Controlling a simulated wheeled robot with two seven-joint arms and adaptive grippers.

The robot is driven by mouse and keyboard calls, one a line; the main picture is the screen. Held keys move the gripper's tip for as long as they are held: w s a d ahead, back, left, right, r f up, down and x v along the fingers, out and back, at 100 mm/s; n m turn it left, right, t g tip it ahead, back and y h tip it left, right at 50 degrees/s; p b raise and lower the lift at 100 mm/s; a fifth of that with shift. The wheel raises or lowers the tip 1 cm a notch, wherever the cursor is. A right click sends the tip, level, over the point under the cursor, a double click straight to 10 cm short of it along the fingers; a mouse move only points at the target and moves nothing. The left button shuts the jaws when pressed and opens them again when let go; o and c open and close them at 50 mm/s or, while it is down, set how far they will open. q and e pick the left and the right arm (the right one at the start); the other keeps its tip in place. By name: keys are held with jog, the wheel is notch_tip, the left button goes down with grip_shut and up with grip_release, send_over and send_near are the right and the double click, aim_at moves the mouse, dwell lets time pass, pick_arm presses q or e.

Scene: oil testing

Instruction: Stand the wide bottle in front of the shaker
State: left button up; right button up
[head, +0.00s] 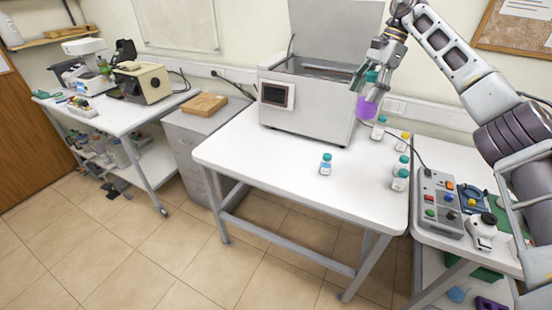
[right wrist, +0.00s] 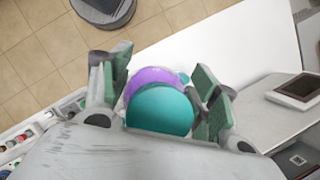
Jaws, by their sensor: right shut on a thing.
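The wide bottle (head: 366,107), with purple contents and a teal cap, is held in the air in the head view, beside the shaker's right end. My right gripper (head: 371,84) is shut on it. In the right wrist view its teal cap (right wrist: 160,108) sits between the green finger pads (right wrist: 164,88), with a purple rim (right wrist: 150,76) beyond. The shaker (head: 305,113) is a white-grey box with its lid raised and a small screen on its front. It stands at the back of the white table. My left gripper is not in view.
A small teal-capped bottle (head: 326,165) stands alone on the white table (head: 270,160) before the shaker. Several more small bottles (head: 400,182) stand along its right side. The table's front left is clear. A grey control box (head: 438,204) is on the right-hand bench.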

jog(key=a+f+n, duration=0.1)
jog(key=n, duration=0.1)
jog(key=a+f+n+g, duration=0.1)
jog(key=n, duration=0.1)
jog(key=shift+s+a+f+h, duration=0.2)
jog(key=shift+h, duration=0.1)
jog(key=s+a+f+n+g+h+b, duration=0.1)
jog(key=s+a+f+n, duration=0.1)
jog(key=a+f+n, duration=0.35)
jog(key=s+a+f+n+g+h, duration=0.1)
jog(key=s+a+f+n+h, duration=0.15)
jog(key=f, duration=0.65)
jog(key=s+f+n+b, duration=0.1)
jog(key=s+f, duration=0.3)
jog(key=f, duration=0.6)
jog(key=s+f+n+b, duration=0.1)
jog(key=s+f+b, duration=0.3)
jog(key=f, duration=0.7)
jog(key=shift+s+f+n, duration=0.25)
jog(key=shift+s+n, duration=0.15)
jog(key=shift+b, duration=0.35)
jog(key=shift+w+f, duration=0.1)
